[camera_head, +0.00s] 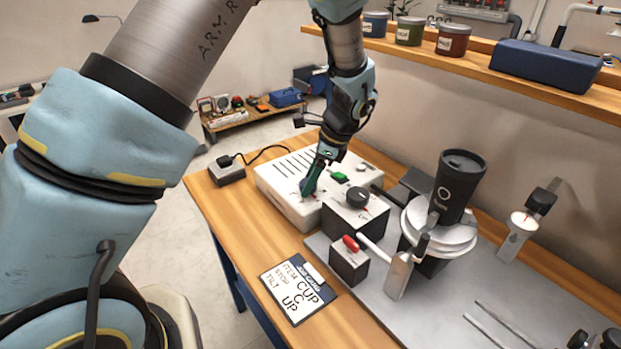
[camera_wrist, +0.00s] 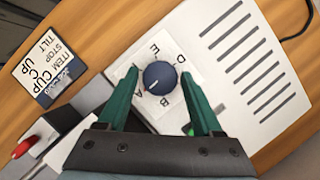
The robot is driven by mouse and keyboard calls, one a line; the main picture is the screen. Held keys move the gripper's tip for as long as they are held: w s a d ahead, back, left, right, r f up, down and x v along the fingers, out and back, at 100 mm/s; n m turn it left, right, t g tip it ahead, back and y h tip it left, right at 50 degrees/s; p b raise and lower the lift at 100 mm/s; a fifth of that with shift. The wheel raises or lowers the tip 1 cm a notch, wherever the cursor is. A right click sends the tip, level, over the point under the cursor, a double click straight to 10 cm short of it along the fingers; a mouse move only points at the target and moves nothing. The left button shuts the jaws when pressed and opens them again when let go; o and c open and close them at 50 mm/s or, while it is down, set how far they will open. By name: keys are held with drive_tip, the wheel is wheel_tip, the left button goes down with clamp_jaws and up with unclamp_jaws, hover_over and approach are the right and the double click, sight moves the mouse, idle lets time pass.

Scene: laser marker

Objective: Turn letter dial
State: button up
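The letter dial (camera_wrist: 160,78) is a round dark blue knob on a white plate with letters around it. Its white pointer mark faces lower left, toward the A. E, D and B also show; the right side of the ring is partly covered by a finger. My gripper (camera_wrist: 160,73) has its two teal fingers apart, one on each side of the dial, with nothing clearly gripped. A card (camera_head: 298,288) reads ITEM CUP, STOP C, TILT UP.
A grey box with a black knob (camera_head: 357,197) and a small block with a red handle (camera_head: 350,244) stand close by. A green switch (camera_head: 339,177) is on the white box. A black cup (camera_head: 459,185) sits in the metal fixture to the right.

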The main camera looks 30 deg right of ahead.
clamp_jaws()
idle(0.3)
drive_tip(key=shift+n, duration=0.3)
drive_tip(key=n+g, duration=0.1)
drive_tip(key=n, duration=0.1)
drive_tip(key=n+g+y, duration=0.1)
drive_tip(key=n, duration=0.2)
drive_tip(key=shift+w+p, duration=0.2)
drive_tip(key=shift+p, duration=0.2)
drive_tip(key=n+g, duration=0.1)
drive_tip(key=n, duration=0.2)
drive_tip(key=n+g, duration=0.1)
drive_tip(key=n, duration=0.2)
drive_tip(key=shift+w+n+h, duration=0.15)
drive_tip(key=shift+n+h, duration=0.25)
drive_tip(key=n+g, duration=0.1)
drive_tip(key=n, duration=0.2)
drive_tip(key=n+g+h, duration=0.1)
drive_tip(key=n, duration=0.2)
drive_tip(key=shift+w+a+h, duration=0.1)
drive_tip(key=shift+h, duration=0.2)
drive_tip(key=shift+a+n+g+h, duration=0.1)
drive_tip(key=shift+n+g+h, duration=0.25)
drive_tip(key=shift+n, duration=1)
drive_tip(key=shift+n+g+h, duration=0.15)
drive_tip(key=shift+n+h, duration=0.4)
drive_tip(key=shift+n, duration=0.8)
